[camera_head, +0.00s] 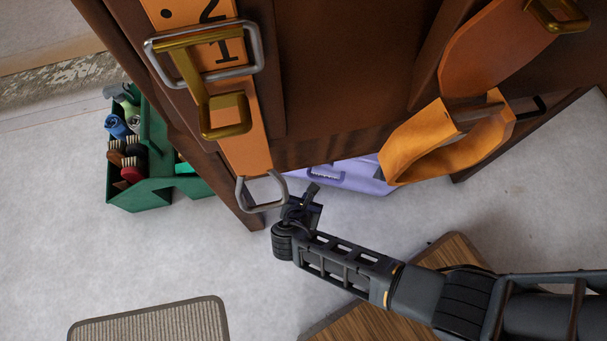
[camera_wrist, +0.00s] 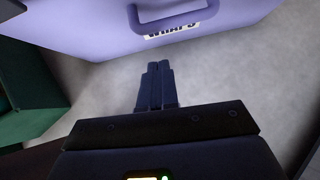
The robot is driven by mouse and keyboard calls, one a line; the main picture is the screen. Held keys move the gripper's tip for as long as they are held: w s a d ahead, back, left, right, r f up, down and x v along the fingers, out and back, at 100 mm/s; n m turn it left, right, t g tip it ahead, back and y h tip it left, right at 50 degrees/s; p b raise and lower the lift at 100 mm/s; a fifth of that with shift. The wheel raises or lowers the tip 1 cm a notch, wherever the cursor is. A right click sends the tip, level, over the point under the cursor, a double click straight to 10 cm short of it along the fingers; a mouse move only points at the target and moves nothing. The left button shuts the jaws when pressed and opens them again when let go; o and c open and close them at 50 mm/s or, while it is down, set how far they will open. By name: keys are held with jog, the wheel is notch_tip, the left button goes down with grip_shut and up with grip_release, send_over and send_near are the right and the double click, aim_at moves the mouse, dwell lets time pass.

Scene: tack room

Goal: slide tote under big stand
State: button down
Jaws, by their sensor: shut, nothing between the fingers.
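A lilac tote (camera_head: 362,181) stands on the floor, mostly hidden beneath the big dark brown wooden stand (camera_head: 335,95). In the wrist view the tote's lilac face (camera_wrist: 75,32) fills the top, with a lilac handle (camera_wrist: 180,24) and a label that seems to read "WRAPS". My gripper (camera_head: 314,188) is low at the stand's front, just short of the tote. In the wrist view its fingers (camera_wrist: 158,70) are together and empty, pointing at the face below the handle. A small gap of floor seems to show between fingertips and tote.
Orange straps with metal buckles (camera_head: 262,190) hang down the stand near my gripper. A ribbed mat (camera_head: 150,322) and a wooden board (camera_head: 375,322) lie in front.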

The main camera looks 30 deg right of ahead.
aim_at(316, 176)
jog(key=shift+w+d+b, duration=0.35)
jog(key=shift+w+d, duration=0.95)
jog(key=shift+d, duration=0.2)
jog(key=shift+r, duration=0.1)
jog(key=shift+w+d+p, duration=0.4)
jog(key=shift+w+d, duration=0.55)
jog(key=shift+d, duration=0.2)
